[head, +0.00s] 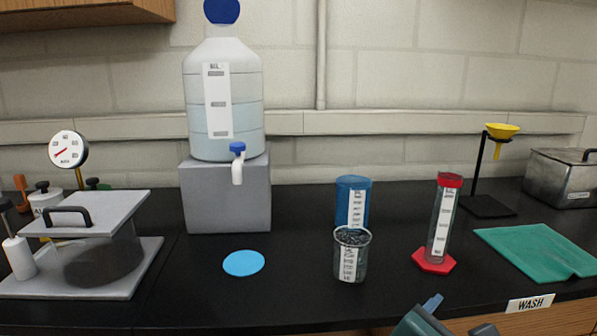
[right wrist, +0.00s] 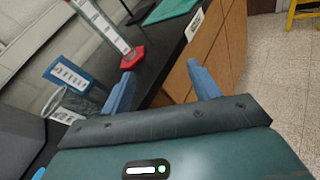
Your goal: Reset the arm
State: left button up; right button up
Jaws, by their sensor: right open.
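My right gripper (right wrist: 159,72) is open and empty, with its two blue fingers spread apart over the counter's front edge in the right wrist view. In the head view, part of the right gripper (head: 433,302) shows at the bottom edge, in front of the counter and to the right of a glass beaker (head: 350,262). The rest of the right arm is cut off by the picture's edge. My left gripper is not in view.
On the black counter stand a blue container (head: 353,188), a red-based measuring cylinder (head: 441,225), a green cloth (head: 535,250), and a large bottle (head: 225,145) with a tap on a grey block (head: 226,205). A blue disc (head: 243,263) lies by the bare front middle.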

notch_tip(320, 180, down, 8)
jog(key=m+g+y, duration=0.2)
jog(key=m+y, duration=0.1)
jog(key=m, duration=0.1)
jog(key=s+a+f+m+g+y, duration=0.2)
jog(key=s+f+m+g+y, duration=0.5)
jog(key=s+f+m, duration=0.9)
pick_arm(q)
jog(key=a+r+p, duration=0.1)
jog(key=p, duration=0.2)
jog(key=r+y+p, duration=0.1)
jog(key=p, duration=0.2)
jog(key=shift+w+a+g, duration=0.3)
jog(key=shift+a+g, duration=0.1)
pick_arm(e)
jog(key=w+a+r+t+y, duration=0.1)
jog(key=w+a+t+y, duration=0.3)
jog(key=t, duration=0.4)
jog(key=shift+w+a+m, duration=0.4)
jog(key=shift+w+a, duration=0.35)
jog(key=shift+a, duration=0.4)
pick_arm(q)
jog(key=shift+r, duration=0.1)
